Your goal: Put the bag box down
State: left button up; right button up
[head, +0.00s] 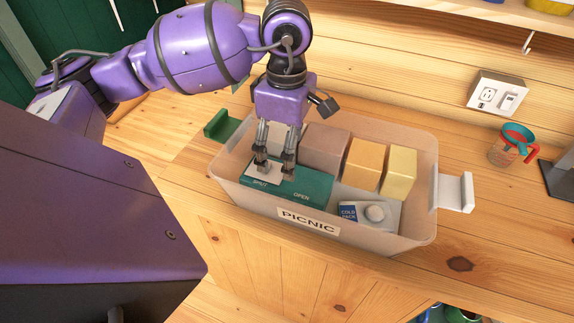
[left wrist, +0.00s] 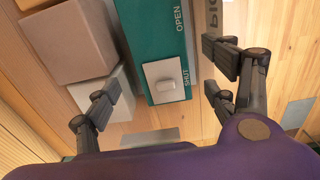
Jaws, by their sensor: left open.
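A green box (head: 312,186), marked SHUT and OPEN, lies inside a translucent bin labelled PICNIC (head: 408,240), against its front side. I take it to be the bag box. A white slider plate sits at its SHUT end; the green box also shows in the left wrist view (left wrist: 150,32), with the slider plate (left wrist: 167,81). My left gripper (head: 275,168) is open and points down over the SHUT end. In the left wrist view its fingers (left wrist: 165,82) stand apart on either side of the box, with gaps showing. My right gripper is not in view.
The bin also holds a brown block (head: 325,149), an orange block (head: 364,164), a yellow block (head: 398,172) and a cold pack (head: 368,215). It stands on a wooden counter (head: 480,235) between a green bracket (head: 222,125) and a white one (head: 455,192). A red-handled measuring cup (head: 511,146) stands at right.

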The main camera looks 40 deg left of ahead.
pick_arm(q)
jog(key=shift+r, duration=1.55)
jog(key=shift+d, duration=0.1)
